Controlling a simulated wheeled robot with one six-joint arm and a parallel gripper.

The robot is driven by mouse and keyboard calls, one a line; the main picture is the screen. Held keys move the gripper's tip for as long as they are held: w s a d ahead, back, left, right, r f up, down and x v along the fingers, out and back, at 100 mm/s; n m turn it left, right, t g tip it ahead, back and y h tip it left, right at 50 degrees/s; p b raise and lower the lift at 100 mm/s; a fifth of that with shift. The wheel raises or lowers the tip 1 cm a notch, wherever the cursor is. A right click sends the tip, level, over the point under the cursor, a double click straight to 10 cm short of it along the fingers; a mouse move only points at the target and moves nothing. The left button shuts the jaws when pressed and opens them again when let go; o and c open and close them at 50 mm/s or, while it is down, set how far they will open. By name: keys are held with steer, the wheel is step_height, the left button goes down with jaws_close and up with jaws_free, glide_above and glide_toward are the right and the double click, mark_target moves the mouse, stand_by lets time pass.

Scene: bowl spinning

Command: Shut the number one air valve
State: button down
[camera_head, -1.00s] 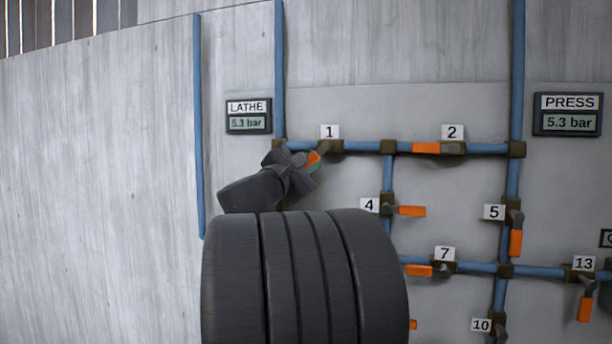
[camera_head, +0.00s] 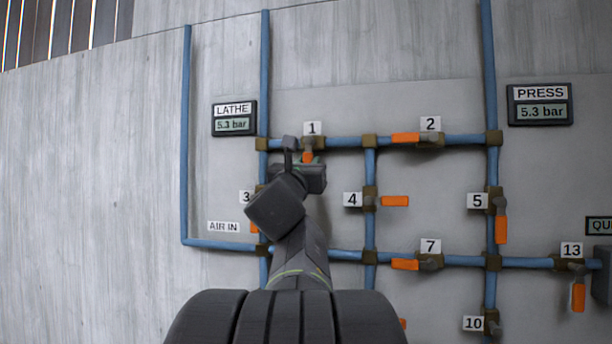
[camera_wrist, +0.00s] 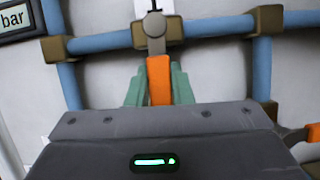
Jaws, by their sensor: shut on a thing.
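The number 1 valve (camera_head: 308,143) sits on the horizontal blue pipe under its label "1" (camera_head: 312,128). Its orange handle (camera_head: 308,157) points down, across the pipe. In the wrist view the orange handle (camera_wrist: 159,80) hangs below the grey pivot (camera_wrist: 154,28). My gripper (camera_head: 306,168) is shut on the handle from below. Its green fingers (camera_wrist: 158,88) lie on both sides of the handle in the wrist view. The handle's lower end is hidden behind my gripper body.
Valve 2 (camera_head: 407,138) lies along the same pipe to the right. Valve 4's handle (camera_head: 394,201) is below right, and valve 3's handle (camera_head: 254,227) is partly hidden by my arm. The LATHE gauge (camera_head: 233,118) reads 5.3 bar, as does the PRESS gauge (camera_head: 541,105).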

steer(key=shift+d+n, duration=0.15)
steer(key=shift+n, duration=0.45)
steer(key=c, duration=1.3)
jaws_free()
steer(key=shift+s, duration=0.1)
steer(key=b+v, duration=0.1)
steer(key=v, duration=1.2)
steer(key=shift+s+f, duration=0.25)
steer(key=shift+s, duration=0.1)
steer(key=x, duration=1.4)
steer(key=shift+p, duration=0.35)
steer(key=shift+s, duration=0.1)
